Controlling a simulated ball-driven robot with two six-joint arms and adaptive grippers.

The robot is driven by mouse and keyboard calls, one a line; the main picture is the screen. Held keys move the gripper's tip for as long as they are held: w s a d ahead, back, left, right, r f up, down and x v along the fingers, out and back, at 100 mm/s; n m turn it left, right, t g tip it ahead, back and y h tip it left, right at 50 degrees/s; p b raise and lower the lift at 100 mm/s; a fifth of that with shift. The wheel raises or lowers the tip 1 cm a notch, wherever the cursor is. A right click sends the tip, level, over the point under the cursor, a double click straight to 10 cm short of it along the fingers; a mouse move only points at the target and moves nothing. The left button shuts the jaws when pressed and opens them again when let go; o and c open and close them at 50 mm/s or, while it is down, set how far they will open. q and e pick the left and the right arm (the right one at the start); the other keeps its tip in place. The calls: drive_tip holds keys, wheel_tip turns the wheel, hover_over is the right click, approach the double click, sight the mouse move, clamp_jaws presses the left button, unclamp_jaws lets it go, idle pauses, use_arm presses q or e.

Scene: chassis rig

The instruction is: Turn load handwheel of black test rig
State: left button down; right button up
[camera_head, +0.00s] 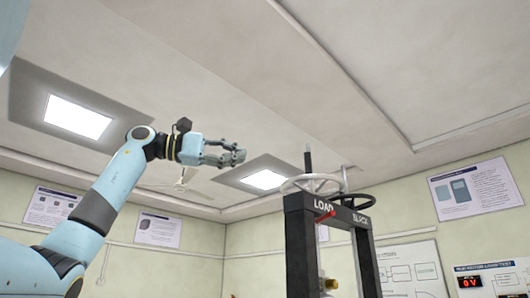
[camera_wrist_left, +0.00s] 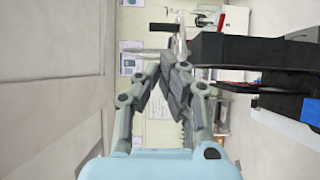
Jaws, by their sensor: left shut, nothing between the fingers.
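The black test rig (camera_head: 301,250) stands at the right of centre in the head view, a tall black frame with "LOAD" and "BLACK" in white on its top beam. The pale load handwheel (camera_head: 311,183) lies flat above the beam's left part, with a dark upright rod behind it. My left gripper (camera_head: 238,157) is shut and empty, up and to the left of the handwheel and apart from it. In the left wrist view its fingertips (camera_wrist_left: 172,62) meet, and the rig's dark beam (camera_wrist_left: 240,50) shows to their right. My right gripper is not in view.
Posters hang on the walls. The space between my left gripper and the rig looks clear.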

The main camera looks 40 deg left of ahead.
sight(306, 160)
use_arm(q)
drive_tip(key=p+x, duration=0.5)
drive_tip(key=x, duration=0.9)
drive_tip(key=shift+w+d, duration=0.15)
drive_tip(key=shift+w, duration=0.05)
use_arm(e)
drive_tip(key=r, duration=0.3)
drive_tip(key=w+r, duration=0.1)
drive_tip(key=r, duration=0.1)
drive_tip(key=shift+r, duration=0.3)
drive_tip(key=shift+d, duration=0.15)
use_arm(q)
drive_tip(key=shift+w+d+r+p, duration=0.1)
drive_tip(key=shift+w+d+p, duration=0.25)
drive_tip(key=shift+d+p, duration=0.45)
drive_tip(key=shift+a, duration=0.15)
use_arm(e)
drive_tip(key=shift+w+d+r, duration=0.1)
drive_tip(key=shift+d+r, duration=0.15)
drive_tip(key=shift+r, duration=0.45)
